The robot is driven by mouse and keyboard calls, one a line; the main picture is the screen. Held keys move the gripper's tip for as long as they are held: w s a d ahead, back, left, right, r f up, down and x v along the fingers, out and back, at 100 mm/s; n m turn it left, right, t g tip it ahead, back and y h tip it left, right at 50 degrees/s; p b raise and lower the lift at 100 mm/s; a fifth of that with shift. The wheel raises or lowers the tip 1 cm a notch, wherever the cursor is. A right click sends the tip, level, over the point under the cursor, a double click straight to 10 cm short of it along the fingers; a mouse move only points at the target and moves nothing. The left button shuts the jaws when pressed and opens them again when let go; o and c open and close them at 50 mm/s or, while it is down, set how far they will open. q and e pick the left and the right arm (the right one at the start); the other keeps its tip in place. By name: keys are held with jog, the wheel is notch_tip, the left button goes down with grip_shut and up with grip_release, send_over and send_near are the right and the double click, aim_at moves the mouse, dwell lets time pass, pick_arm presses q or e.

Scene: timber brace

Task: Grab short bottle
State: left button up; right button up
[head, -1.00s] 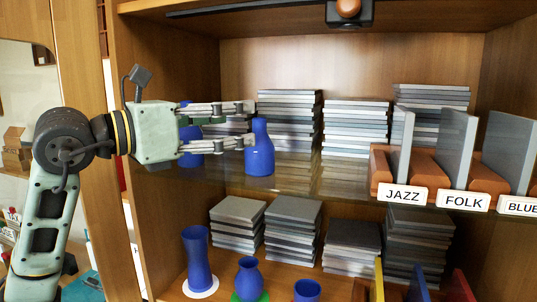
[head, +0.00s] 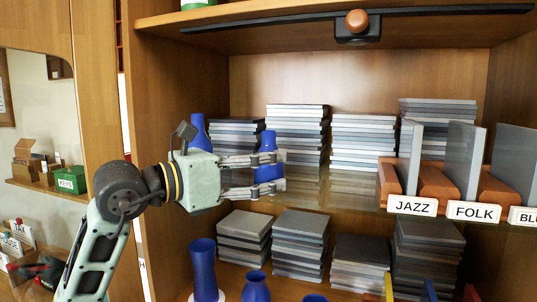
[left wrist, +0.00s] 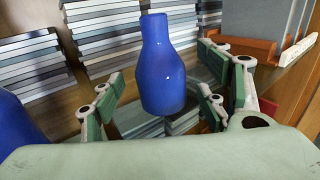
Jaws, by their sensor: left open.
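A blue bottle (head: 268,143) with a narrow neck stands upright on the glass middle shelf, in front of the stacks of grey cases. It also shows in the left wrist view (left wrist: 162,80), in the middle. My left gripper (head: 281,172) is open at the bottle, one finger to each side of it. My right gripper is not in view.
Another blue vessel (head: 197,126) stands left, partly behind my gripper. Blue vases (head: 203,265) stand on the lower shelf. Stacks of grey cases (head: 296,130) stand behind the bottle. Brown holders with labels such as JAZZ (head: 411,206) are at right.

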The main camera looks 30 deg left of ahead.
pick_arm(q)
jog(key=shift+p+x, duration=0.55)
jog(key=shift+x, duration=0.5)
jog(key=shift+w+d, duration=0.15)
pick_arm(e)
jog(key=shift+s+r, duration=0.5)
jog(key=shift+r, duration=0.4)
pick_arm(q)
jog(key=shift+c, duration=0.4)
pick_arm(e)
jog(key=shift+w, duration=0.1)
pick_arm(q)
jog(key=c, duration=1.4)
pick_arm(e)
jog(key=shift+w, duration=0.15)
pick_arm(q)
jog(key=shift+o, duration=0.2)
jog(key=shift+r, duration=0.1)
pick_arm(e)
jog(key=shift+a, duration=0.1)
